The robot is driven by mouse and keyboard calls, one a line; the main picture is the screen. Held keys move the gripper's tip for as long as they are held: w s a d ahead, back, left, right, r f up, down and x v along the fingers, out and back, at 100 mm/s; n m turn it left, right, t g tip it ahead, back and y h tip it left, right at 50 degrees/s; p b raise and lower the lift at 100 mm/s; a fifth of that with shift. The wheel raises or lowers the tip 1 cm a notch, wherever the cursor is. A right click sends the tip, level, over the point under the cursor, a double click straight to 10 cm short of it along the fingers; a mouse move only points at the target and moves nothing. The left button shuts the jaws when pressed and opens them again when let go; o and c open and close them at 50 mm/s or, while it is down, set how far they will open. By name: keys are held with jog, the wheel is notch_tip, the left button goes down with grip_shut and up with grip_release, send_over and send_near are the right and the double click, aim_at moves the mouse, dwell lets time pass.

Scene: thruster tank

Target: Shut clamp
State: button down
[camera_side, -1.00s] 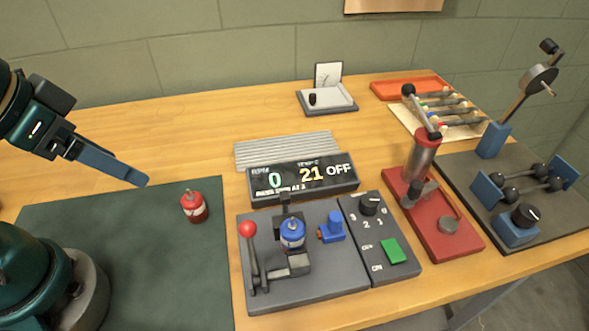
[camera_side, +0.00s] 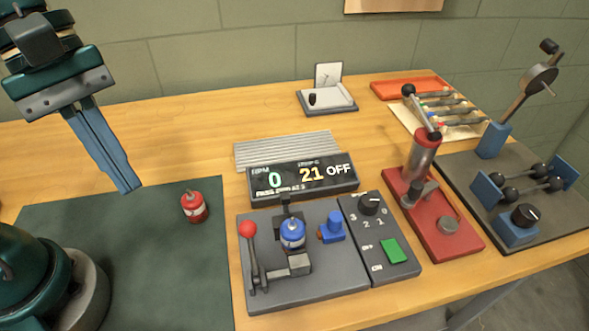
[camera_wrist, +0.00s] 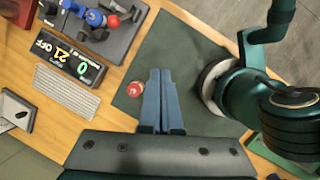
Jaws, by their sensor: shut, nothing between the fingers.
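The clamp lever (camera_side: 251,262) with a red ball knob stands nearly upright at the left of the grey test base (camera_side: 325,288). A small blue canister-like motor (camera_side: 292,234) sits upright in the fixture beside it. In the wrist view the red knob (camera_wrist: 113,21) and the blue motor (camera_wrist: 94,18) show at the top left. My gripper (camera_side: 130,190) is shut and empty, its blue fingers pointing down above the dark mat, left of the clamp and apart from it. In the wrist view the fingers (camera_wrist: 160,75) lie side by side.
A red canister (camera_side: 194,206) stands on the dark green mat (camera_side: 130,260) between my gripper and the clamp. A display (camera_side: 300,177) reading 0, 21 and OFF stands behind the base. A control panel with green button (camera_side: 393,251) and a red press (camera_side: 430,215) stand right.

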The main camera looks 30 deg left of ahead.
aim_at(241, 225)
jog(key=w+a+f+n+g+h, duration=0.1)
jog(key=w+a+f+n+h, duration=0.2)
jog(key=n, duration=0.6)
jog(key=w+a+f+n+g+h, duration=0.1)
jog(key=w+a+f+n+h, duration=0.2)
jog(key=w+n+h, duration=0.4)
jog(key=shift+a+f+n+g+h, duration=0.3)
jog(key=shift+f+n+g+h, duration=0.15)
jog(key=shift+n+h, duration=0.65)
jog(key=x, duration=1.4)
jog(key=shift+f, duration=0.2)
jog(key=shift+s+d+r, duration=0.3)
jog(key=shift+r, duration=0.1)
jog(key=s+d+r, duration=0.2)
jog(key=s+d, duration=0.3)
jog(key=shift+r, duration=0.15)
